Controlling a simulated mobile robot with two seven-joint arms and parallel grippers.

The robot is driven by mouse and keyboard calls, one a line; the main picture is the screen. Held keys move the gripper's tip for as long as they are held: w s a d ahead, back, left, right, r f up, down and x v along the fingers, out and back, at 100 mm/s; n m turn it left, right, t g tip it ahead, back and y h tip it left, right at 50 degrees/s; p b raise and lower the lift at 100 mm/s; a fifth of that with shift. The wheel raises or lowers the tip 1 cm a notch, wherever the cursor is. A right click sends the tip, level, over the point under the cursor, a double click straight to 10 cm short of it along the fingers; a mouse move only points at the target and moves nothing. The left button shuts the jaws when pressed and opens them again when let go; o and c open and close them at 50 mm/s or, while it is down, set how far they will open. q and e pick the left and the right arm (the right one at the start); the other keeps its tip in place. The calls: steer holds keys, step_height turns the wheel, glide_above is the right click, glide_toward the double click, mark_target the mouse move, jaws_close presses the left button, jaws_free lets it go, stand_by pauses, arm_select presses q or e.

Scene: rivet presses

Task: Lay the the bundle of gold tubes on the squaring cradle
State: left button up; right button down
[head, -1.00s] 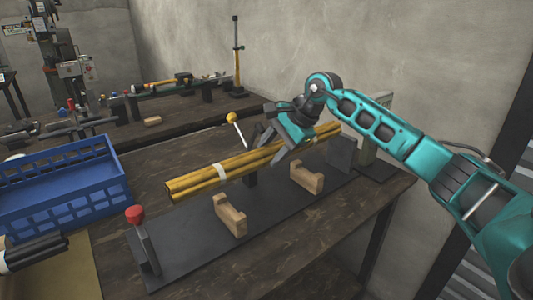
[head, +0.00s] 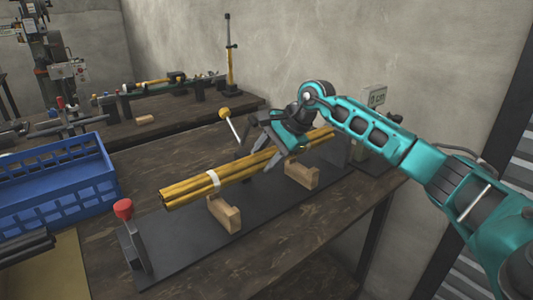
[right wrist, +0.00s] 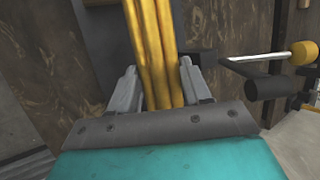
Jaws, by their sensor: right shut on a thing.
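The bundle of gold tubes (head: 225,178), tied with white bands, lies lengthwise over the two wooden notched blocks of the squaring cradle. The near block (head: 224,214) is under its left part and the far block (head: 302,174) under its right part; I cannot tell whether the tubes fully touch them. The cradle's dark base plate (head: 190,247) rests on the bench. My right gripper (head: 271,150) is shut on the bundle right of its middle. The right wrist view shows the gold tubes (right wrist: 152,45) between its two fingers (right wrist: 157,90). My left gripper is not in view.
A lever with a yellow ball (head: 224,113) rises behind the bundle. A blue crate (head: 60,185) is at left, with dark tubes (head: 25,248) in front of it. The bench front is clear.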

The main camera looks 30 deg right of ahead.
steer(key=shift+f+b, duration=0.6)
steer(key=shift+f, duration=0.3)
stand_by(0.5)
steer(key=shift+f, duration=0.3)
stand_by(0.6)
steer(key=shift+f+b, duration=1.1)
steer(key=shift+f, duration=0.2)
